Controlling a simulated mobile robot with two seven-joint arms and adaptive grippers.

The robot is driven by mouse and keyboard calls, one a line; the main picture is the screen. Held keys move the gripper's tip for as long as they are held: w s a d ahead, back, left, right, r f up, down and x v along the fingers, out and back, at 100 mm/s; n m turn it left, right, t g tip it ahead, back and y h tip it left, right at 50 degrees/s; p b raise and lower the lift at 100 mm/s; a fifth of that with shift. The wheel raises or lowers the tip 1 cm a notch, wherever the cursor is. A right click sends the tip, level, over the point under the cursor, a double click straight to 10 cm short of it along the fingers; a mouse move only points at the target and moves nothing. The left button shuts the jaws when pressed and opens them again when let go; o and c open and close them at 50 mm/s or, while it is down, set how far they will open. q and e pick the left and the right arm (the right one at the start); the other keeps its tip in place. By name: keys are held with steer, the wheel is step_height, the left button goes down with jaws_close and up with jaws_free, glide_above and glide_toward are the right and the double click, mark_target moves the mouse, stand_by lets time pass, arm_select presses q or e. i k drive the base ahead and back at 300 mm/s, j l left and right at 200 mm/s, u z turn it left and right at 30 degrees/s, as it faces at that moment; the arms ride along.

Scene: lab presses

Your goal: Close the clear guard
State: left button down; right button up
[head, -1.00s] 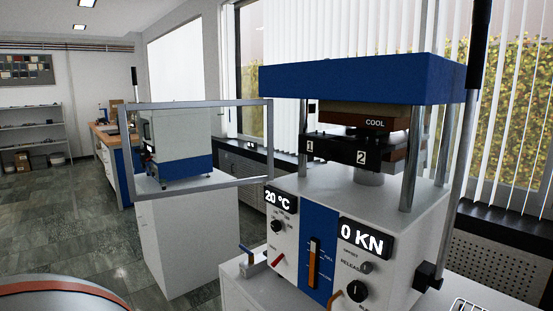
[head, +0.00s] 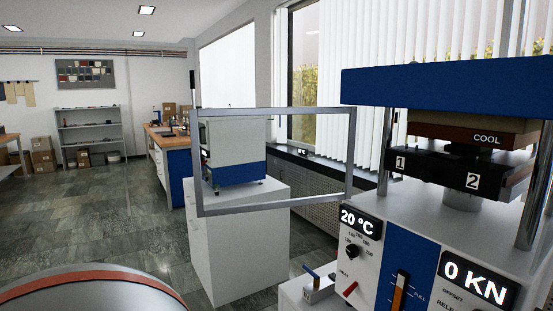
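The clear guard (head: 272,110) is a see-through panel in a grey metal frame. It stands swung out to the left of the press (head: 440,90), its right edge near the press's front left side. The press has a blue top plate, black platens marked 1 and 2, and a white front with readouts of 20 °C and 0 KN. The space in front of the platens is uncovered. Neither of my grippers is in view.
Through the guard a white and blue machine (head: 236,150) shows on a white cabinet (head: 238,245). A wooden-topped bench (head: 165,135) and a grey shelf (head: 90,130) stand farther back. The tiled floor (head: 100,220) at the left is open.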

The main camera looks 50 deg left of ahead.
mark_target(194, 113)
steer(key=j, duration=4)
steer(key=j+z, duration=0.6)
steer(key=z, duration=0.55)
steer(key=k+l, duration=0.05)
